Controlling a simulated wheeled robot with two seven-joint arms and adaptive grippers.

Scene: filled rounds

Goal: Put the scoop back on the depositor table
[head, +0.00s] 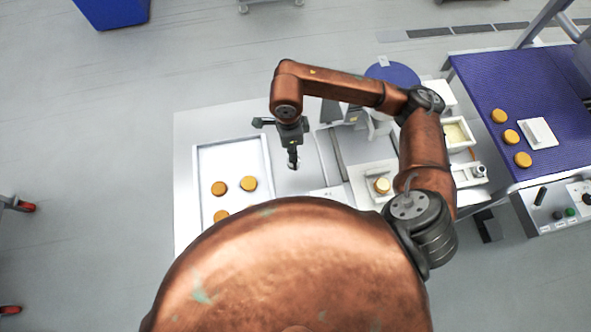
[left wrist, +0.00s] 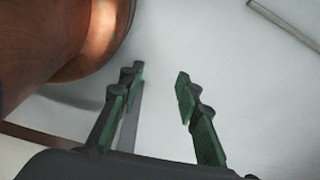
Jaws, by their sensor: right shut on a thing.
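The pale depositor table (head: 184,190) spans the middle of the head view. My right gripper (head: 293,153) points down over the table, just right of the white tray. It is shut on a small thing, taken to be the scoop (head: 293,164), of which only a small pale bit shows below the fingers. I cannot tell whether that bit touches the table. My left gripper (left wrist: 160,78) is open and empty in the left wrist view, above a pale grey surface. It does not show in the head view.
The white tray (head: 233,142) holds several orange rounds. A purple conveyor (head: 487,78) at right carries more rounds and a white block (head: 537,133). My body hides the table's near side.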

